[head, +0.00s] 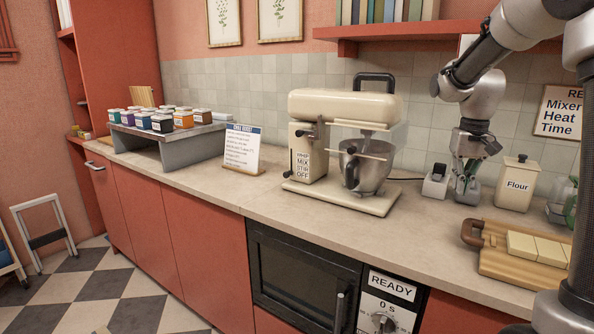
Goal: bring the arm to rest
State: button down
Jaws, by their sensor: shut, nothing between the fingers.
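My arm comes in from the upper right of the head view and bends down, with my gripper (466,192) pointing down at the back right of the counter. My gripper is shut and empty, low over the counter or close to touching it; I cannot tell if there is a gap. It is between a small white and black box (436,181) on its left and a cream canister labelled Flour (514,184) on its right.
A cream stand mixer (330,108) with a steel bowl (367,165) stands left of my gripper. A cutting board (496,262) with pale blocks lies in front right. Coloured jars (162,122) stand on a grey riser (160,142). A red shelf (385,32) hangs above. Counter front-centre is clear.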

jog(key=s+a+r+n+t, duration=0.1)
jog(key=s+a+t, duration=0.1)
jog(key=s, duration=1.1)
jog(key=s+a+r+t, duration=0.2)
jog(key=s+a, duration=0.1)
jog(key=s, duration=1)
jog(key=shift+s+a+r+n, duration=0.15)
jog(key=shift+a+r+n, duration=0.1)
jog(key=shift+n, duration=0.15)
